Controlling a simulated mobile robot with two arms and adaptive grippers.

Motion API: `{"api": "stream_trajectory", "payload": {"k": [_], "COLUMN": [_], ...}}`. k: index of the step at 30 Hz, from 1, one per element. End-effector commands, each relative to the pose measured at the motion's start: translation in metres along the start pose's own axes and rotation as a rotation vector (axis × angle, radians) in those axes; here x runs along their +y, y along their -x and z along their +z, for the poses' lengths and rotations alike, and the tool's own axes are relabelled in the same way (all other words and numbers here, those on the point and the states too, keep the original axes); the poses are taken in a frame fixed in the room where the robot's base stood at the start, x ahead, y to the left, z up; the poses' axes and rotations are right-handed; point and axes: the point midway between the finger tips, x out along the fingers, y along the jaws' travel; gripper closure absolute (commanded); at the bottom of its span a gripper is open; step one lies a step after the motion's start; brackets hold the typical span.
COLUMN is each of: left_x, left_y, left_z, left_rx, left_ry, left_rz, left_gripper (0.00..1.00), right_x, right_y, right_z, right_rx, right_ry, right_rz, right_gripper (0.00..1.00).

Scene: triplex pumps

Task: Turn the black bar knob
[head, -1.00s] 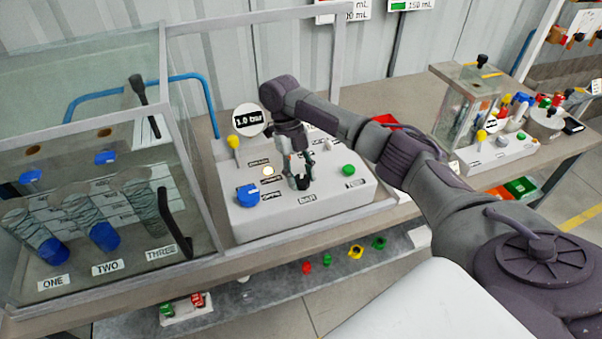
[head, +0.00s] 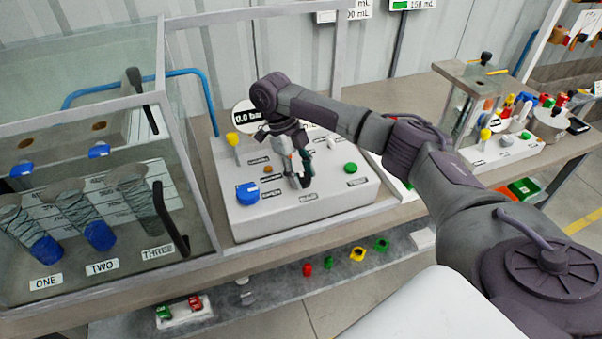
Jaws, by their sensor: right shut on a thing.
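My right gripper (head: 299,181) points down at the top of the white control box (head: 335,207), in the middle of its panel. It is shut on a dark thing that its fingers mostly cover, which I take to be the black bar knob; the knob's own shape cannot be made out. A round gauge (head: 241,115) behind the box is partly hidden by my arm and seems to read 0.0 bar. A small brownish lamp (head: 267,169) on the panel looks unlit. My left gripper is not in view.
On the box are a blue knob (head: 247,190), a green button (head: 351,168) and a yellow-topped lever (head: 232,141). A glass tank (head: 90,150) with three labelled tubes stands to the left. Small coloured parts lie on the shelf below.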

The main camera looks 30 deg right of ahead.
Motion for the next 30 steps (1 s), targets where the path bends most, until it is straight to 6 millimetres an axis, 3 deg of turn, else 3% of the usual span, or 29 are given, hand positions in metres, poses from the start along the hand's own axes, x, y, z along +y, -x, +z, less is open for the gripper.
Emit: {"api": "stream_trajectory", "payload": {"k": [2,3,8,19,30], "left_x": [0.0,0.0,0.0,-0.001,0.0], "left_y": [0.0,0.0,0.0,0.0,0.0], "left_z": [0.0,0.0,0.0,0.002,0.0], "left_rx": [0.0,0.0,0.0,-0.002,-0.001], "left_ry": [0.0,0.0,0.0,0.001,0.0], "left_rz": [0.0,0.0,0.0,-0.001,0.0], "left_gripper": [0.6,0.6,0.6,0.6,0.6], "right_x": [-0.001,-0.001,-0.001,-0.001,-0.001], "right_y": [0.001,0.001,0.001,0.006,0.06], "right_z": [0.0,0.0,0.0,0.0,0.001], "right_rx": [-0.003,-0.003,-0.002,-0.002,-0.004], "right_ry": [-0.002,-0.002,-0.002,-0.002,-0.003], "right_rz": [-0.001,-0.001,0.0,-0.002,-0.003], "right_gripper": [0.9,0.54,0.3,0.3,0.3]}}
